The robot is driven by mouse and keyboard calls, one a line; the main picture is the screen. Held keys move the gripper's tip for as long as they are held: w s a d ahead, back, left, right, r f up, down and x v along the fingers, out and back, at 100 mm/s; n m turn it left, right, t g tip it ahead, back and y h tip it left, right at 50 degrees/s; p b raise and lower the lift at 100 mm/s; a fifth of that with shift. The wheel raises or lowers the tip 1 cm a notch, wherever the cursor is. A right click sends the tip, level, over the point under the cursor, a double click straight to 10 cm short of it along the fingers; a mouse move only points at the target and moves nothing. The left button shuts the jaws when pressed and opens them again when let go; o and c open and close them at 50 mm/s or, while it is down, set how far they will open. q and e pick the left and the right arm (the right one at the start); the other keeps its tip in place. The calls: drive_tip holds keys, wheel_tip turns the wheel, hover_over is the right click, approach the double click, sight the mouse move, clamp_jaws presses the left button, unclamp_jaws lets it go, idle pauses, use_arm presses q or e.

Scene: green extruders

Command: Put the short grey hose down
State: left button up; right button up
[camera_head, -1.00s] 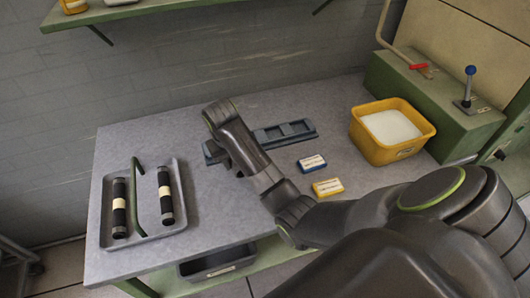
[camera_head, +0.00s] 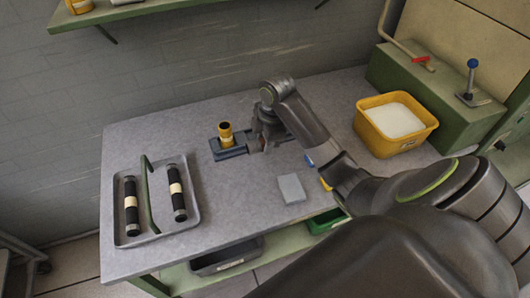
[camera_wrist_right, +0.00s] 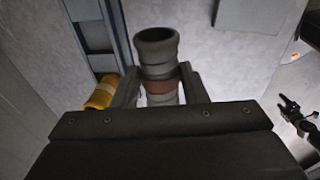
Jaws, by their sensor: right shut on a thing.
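In the wrist view, the short grey hose (camera_wrist_right: 157,52), ribbed with a brownish band, stands between the fingers of my right gripper (camera_wrist_right: 160,93), which is shut on it. In the head view, my right gripper (camera_head: 264,138) is over the right part of the dark holder strip (camera_head: 229,154), and the hose is mostly hidden there. Whether its lower end touches the strip cannot be told. A yellow and dark short hose (camera_head: 226,134) stands at the strip's left part. My left gripper (camera_wrist_right: 291,108) appears small and open at the right of the wrist view, far from the hose.
A grey tray (camera_head: 153,238) with two black hoses and a green rod lies at left. A grey flat block (camera_head: 291,188) lies in front of my right arm. Blue (camera_head: 309,160) and yellow cards are partly hidden by it. A yellow bin (camera_head: 395,127) stands at right.

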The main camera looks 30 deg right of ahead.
wheel_tip(320, 180, down, 8)
drive_tip(key=shift+f+p, duration=0.2)
drive_tip(key=shift+p, duration=0.3)
drive_tip(key=o, duration=1.1)
drive_tip(key=shift+f, duration=0.1)
